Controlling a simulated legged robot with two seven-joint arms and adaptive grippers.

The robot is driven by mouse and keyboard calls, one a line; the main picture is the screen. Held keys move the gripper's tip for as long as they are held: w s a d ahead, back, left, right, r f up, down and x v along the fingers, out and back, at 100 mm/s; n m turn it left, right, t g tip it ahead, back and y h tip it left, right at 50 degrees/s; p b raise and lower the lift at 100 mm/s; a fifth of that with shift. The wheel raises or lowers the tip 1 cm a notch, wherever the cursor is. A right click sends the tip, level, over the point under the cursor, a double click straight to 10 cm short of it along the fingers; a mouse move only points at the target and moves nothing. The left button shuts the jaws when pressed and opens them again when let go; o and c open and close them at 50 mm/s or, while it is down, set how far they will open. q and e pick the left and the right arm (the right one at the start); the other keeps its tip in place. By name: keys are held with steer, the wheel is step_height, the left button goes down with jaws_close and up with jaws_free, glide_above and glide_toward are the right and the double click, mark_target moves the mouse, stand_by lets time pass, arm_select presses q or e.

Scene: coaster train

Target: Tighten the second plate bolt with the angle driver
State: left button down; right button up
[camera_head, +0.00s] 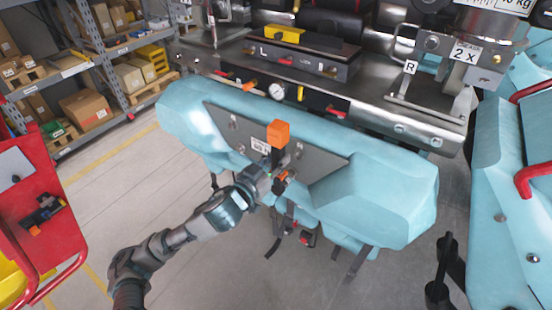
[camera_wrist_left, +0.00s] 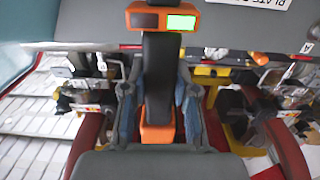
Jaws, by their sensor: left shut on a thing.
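In the head view my left gripper (camera_head: 272,174) is in front of the grey plate (camera_head: 318,170) on the teal seat back. It is shut on the angle driver (camera_head: 278,134), a dark tool with an orange block at its top. In the left wrist view the driver (camera_wrist_left: 158,75) stands upright between the fingers, with an orange head, a lit green screen and an orange lower part. Small bolts (camera_head: 233,118) show near the plate's left end. The driver and gripper cover the plate's middle, so I cannot tell whether the tip touches a bolt. My right gripper is not in view.
A metal bench with a gauge (camera_head: 277,91) and levers stands behind the seat back. A red cart (camera_head: 50,215) is at the left and another teal seat (camera_head: 508,200) at the right. Straps hang below the plate. Floor (camera_head: 110,190) is clear at the left.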

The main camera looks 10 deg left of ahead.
arm_select(q)
steer(key=shift+w+r, duration=0.15)
steer(key=shift+r, duration=0.05)
steer(key=shift+w+d, duration=0.1)
steer(key=shift+w, duration=0.4)
steer(key=shift+w+d+p, duration=0.1)
steer(key=shift+w+p, duration=0.15)
steer(key=shift+p, duration=0.05)
stand_by(0.6)
steer(key=shift+p+x, duration=0.45)
steer(key=shift+x, duration=0.4)
stand_by(1.5)
steer(key=shift+p, duration=0.4)
stand_by(1.4)
